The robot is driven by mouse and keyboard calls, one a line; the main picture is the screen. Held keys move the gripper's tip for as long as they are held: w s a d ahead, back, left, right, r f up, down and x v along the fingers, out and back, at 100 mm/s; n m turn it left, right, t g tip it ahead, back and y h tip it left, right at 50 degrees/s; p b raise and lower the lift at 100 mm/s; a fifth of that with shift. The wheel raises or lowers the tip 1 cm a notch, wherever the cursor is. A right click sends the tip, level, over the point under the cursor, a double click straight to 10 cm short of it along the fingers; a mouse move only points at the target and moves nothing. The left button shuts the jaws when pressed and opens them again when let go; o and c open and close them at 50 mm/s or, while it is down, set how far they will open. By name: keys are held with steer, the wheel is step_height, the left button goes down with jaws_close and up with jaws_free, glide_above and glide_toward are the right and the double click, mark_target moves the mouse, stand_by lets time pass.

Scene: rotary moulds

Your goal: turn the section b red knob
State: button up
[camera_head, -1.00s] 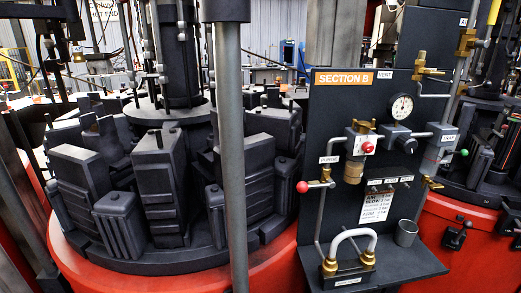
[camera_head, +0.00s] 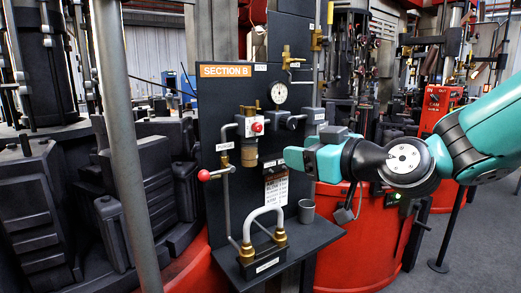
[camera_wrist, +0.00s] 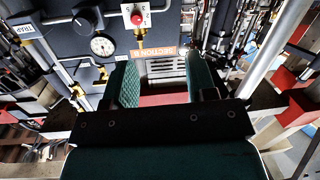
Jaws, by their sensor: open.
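The Section B panel (camera_head: 215,110) is a dark upright board with an orange "SECTION B" label. A small red knob (camera_head: 257,127) sits on a pale plate above a brass cylinder. In the wrist view the scene is upside down, and the red knob (camera_wrist: 136,17) is near the top, beyond the fingers. A red ball (camera_head: 203,175) ends the purge lever on the panel's left edge. My gripper (camera_head: 297,158) is to the right of the red knob and a little lower in the head view. In the wrist view my gripper (camera_wrist: 163,82) is open, with nothing between its fingers.
A round gauge (camera_head: 279,94) is above and right of the knob. A bent grey handle (camera_head: 264,222) on brass fittings and a grey cup (camera_head: 306,211) are on the lower shelf. A grey post (camera_head: 125,150) stands left of the panel. Open floor lies at the lower right.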

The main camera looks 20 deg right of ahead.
mark_target(260, 128)
steer(key=shift+m+t+h, duration=0.3)
steer(key=shift+t+h, duration=0.3)
steer(key=shift+t, duration=0.3)
steer(key=d+p+x, duration=0.1)
steer(key=p+x, duration=0.1)
steer(key=x, duration=0.3)
steer(key=p+x, duration=0.2)
steer(key=x, duration=0.3)
steer(key=d+p+x, duration=0.1)
steer(key=p+x, duration=0.1)
steer(key=x, duration=0.4)
steer(key=shift+w+d+r, duration=0.3)
steer(key=shift+w+r, duration=0.1)
steer(key=shift+w, duration=0.1)
steer(key=shift+w+a+f, duration=0.1)
steer(key=shift+w+a, duration=0.05)
steer(key=shift+w, duration=0.5)
steer(key=c, duration=0.9)
steer(key=shift+c, duration=0.2)
